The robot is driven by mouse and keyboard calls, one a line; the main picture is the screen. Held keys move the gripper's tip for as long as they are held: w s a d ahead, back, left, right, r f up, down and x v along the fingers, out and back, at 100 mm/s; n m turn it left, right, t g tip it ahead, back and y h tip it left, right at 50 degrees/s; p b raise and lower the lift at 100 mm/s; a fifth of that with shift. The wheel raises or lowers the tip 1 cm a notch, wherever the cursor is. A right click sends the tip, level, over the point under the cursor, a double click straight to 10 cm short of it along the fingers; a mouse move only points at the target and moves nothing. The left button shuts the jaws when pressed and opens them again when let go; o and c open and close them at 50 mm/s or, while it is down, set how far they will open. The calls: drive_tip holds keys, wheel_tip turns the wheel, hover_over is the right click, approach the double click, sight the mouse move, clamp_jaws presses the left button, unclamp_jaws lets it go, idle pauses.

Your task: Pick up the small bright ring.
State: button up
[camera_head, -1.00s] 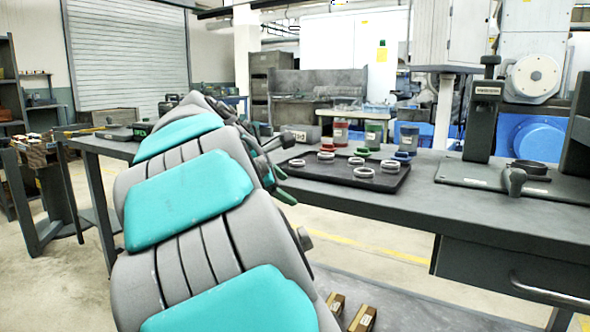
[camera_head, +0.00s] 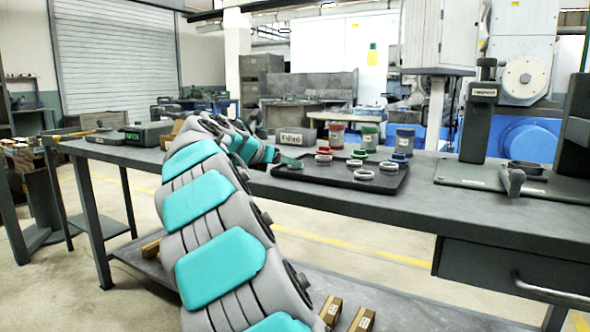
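Several small light-grey rings lie on the dark tray (camera_head: 345,180) on the workbench. One ring (camera_head: 388,168) is at the tray's right, another ring (camera_head: 363,175) at its front middle, and others (camera_head: 323,158) are farther back. I cannot tell which one is the small bright ring. My arm, grey with teal pads, reaches over the bench from the front.
Red (camera_head: 336,135), green (camera_head: 369,138) and blue (camera_head: 404,141) containers stand behind the tray. A press-like fixture (camera_head: 482,120) and a dark plate (camera_head: 515,180) with a larger ring are to the right. Dark boxes (camera_head: 148,134) lie on the bench's left side.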

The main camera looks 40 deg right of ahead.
drive_tip(key=x, duration=0.4)
drive_tip(key=shift+d+f, duration=0.1)
drive_tip(key=shift+f, duration=0.05)
clamp_jaws()
idle(0.4)
